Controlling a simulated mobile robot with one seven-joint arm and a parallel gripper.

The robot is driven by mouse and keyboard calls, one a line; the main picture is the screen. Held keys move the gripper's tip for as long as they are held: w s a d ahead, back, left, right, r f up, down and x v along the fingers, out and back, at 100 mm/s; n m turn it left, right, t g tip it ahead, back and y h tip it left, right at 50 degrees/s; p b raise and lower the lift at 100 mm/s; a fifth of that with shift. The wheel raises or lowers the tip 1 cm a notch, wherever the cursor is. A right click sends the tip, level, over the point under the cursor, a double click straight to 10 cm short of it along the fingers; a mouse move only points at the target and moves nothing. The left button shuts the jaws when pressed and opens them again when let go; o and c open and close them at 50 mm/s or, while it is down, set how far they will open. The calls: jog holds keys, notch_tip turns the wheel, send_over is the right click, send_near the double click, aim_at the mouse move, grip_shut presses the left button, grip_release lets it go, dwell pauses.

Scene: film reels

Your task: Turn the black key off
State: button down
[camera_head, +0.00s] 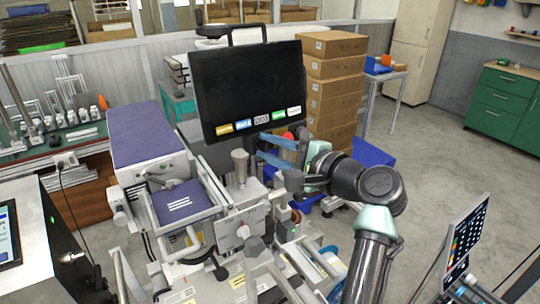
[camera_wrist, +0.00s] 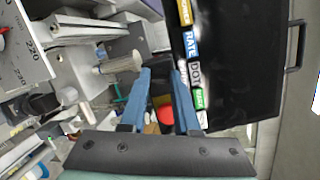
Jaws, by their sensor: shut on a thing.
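My gripper (camera_head: 260,145) is just below the black monitor, its blue fingers pointing left in the head view. In the wrist view, the fingers (camera_wrist: 161,72) are close together with a small dark piece (camera_wrist: 160,82) between them, which I take to be the black key. They are shut on it. The head view does not show the key clearly, as the fingers cover that spot. Whether the key is turned on or off cannot be told.
The black monitor (camera_head: 248,88) with labels along its lower edge stands directly above the fingers. A red button (camera_head: 288,135) is close to the fingers and also shows between them in the wrist view (camera_wrist: 165,115). Stacked cardboard boxes (camera_head: 333,95) stand behind. Open floor lies right.

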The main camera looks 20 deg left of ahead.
jog(key=n+b, duration=0.1)
jog(key=n, duration=0.2)
jog(key=shift+n+h, duration=0.3)
jog(key=shift+n, duration=0.3)
jog(key=c, duration=0.9)
grip_release()
jog(key=b+v, duration=0.3)
jog(key=v, duration=1)
jog(key=shift+w+r+b, duration=0.1)
jog(key=shift+r+b, duration=0.1)
jog(key=shift+b, duration=0.2)
jog(key=shift+w, duration=0.1)
